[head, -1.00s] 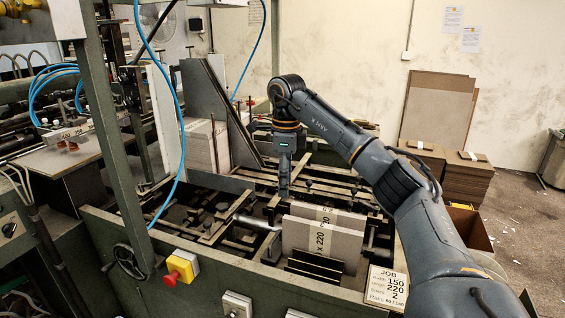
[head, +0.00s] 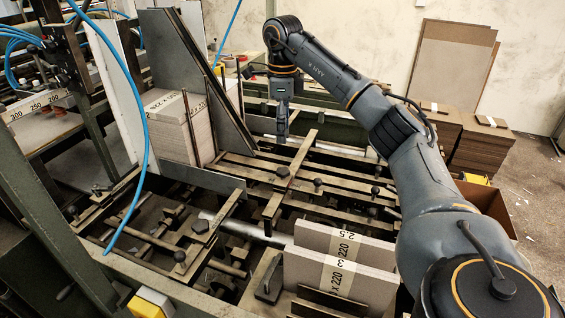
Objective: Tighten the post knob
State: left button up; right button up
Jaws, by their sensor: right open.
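My right gripper (head: 282,128) points down over the far part of the machine bed and is open. I see it edge-on, so its fingers overlap, and nothing shows between them. Several dark knobs sit on the bed's bars. One knob (head: 282,171) is below the gripper on a crossing bar, apart from the fingertips. Other knobs are to its right (head: 318,183) and farther right (head: 376,190). Larger knobs are at the left (head: 200,226) and nearer me (head: 180,256). I cannot tell which one is the post knob. My left gripper is out of view.
A stack of greyboard (head: 172,122) stands against a slanted metal plate (head: 190,70). Banded boards (head: 340,270) stand upright at the near edge. A blue hose (head: 152,130) hangs at the left. Board stacks (head: 480,148) and a leaning sheet (head: 447,70) are behind at right.

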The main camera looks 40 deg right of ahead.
aim_at(283, 170)
notch_tip(283, 170, down, 11)
jog(key=shift+p, duration=1.05)
jog(key=shift+f, duration=0.5)
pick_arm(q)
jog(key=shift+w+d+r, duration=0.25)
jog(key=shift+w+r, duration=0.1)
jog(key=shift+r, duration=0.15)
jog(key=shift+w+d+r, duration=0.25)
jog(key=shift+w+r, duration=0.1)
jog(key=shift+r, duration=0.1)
pick_arm(e)
jog(key=c, duration=1.2)
